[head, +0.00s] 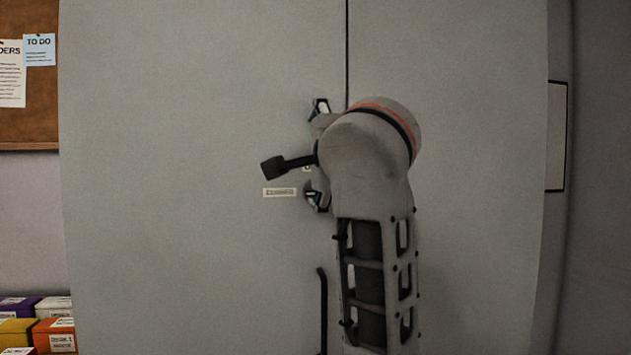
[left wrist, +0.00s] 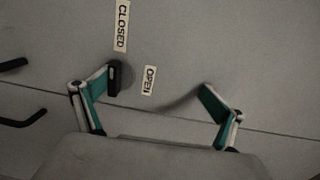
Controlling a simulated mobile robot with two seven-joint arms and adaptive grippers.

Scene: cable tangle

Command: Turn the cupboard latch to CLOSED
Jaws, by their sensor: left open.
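My left gripper (head: 317,152) is in front of the cupboard (head: 180,110), close to the seam between its doors. Its fingers are spread apart, and my forearm and wrist cover much of the space beside them. In the left wrist view the open gripper (left wrist: 160,84) has one finger on each side of the OPEN label (left wrist: 148,80). The CLOSED label (left wrist: 122,25) is above it there, and also shows in the head view (head: 279,192). A dark upright piece is at the left fingertip; I cannot tell whether it is the latch or a finger pad.
A black door pull (head: 323,310) is below my gripper; two pulls show at the left edge of the left wrist view. Several coloured boxes (head: 55,335) are at lower left, under a cork board (head: 28,110). The left door's face is otherwise bare.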

